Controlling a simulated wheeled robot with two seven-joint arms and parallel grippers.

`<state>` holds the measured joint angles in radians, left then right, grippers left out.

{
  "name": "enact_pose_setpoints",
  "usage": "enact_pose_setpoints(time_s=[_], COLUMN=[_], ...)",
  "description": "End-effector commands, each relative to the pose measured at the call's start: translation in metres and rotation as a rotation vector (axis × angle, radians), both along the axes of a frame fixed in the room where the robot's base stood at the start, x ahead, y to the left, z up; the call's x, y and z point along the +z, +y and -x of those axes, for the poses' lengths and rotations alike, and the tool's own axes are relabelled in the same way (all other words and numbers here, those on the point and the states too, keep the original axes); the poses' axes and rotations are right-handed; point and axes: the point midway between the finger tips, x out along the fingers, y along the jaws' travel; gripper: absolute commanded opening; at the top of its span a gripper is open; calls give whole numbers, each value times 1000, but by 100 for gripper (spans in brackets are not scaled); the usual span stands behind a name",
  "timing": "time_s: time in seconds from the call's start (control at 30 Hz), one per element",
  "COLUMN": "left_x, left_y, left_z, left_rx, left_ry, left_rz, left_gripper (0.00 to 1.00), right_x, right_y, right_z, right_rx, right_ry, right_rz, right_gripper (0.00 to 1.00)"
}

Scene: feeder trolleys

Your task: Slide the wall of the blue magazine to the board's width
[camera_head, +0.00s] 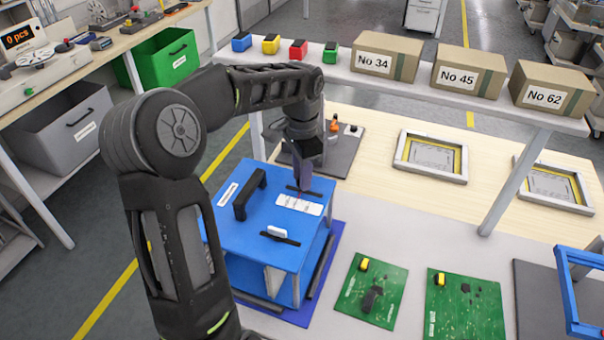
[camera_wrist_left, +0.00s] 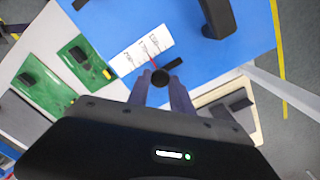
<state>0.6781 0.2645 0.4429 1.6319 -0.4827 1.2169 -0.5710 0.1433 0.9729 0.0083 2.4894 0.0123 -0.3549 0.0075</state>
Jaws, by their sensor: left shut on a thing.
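The blue magazine (camera_head: 232,222) stands on a dark blue mat on the bench, with a black handle, a white printed scale (camera_head: 298,205) and dark slots on top. My left gripper (camera_head: 303,186) points down at the slot behind the scale. In the left wrist view its fingers (camera_wrist_left: 160,88) are shut on a round black knob (camera_wrist_left: 160,77), and a thin red line crosses the scale beside it. A pale panel (camera_head: 275,281) shows inside the magazine's open front; I cannot tell if it is the sliding wall. Two green boards (camera_head: 372,290) (camera_head: 463,308) lie to the right. My right gripper is not in view.
A shelf above the bench holds several small coloured bins and three cartons (camera_head: 387,56). Framed trays (camera_head: 430,156) lie on the wooden bench behind. A blue frame (camera_head: 567,290) stands at the right edge. A green crate (camera_head: 165,58) sits at the left.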

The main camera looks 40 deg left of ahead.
Motion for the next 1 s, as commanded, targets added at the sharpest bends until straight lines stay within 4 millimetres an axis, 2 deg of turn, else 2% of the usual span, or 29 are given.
enact_pose_setpoints(time_s=[0.03,0.27,1.0], left_x=[0,0,0], left_y=[0,0,0], left_z=[0,0,0], left_rx=[0,0,0], left_ry=[0,0,0], left_rz=[0,-1,-1], left_gripper=[18,0,0], right_x=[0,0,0], right_y=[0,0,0], right_z=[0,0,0], right_rx=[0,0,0], right_ry=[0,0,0], right_rz=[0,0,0], right_gripper=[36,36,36])
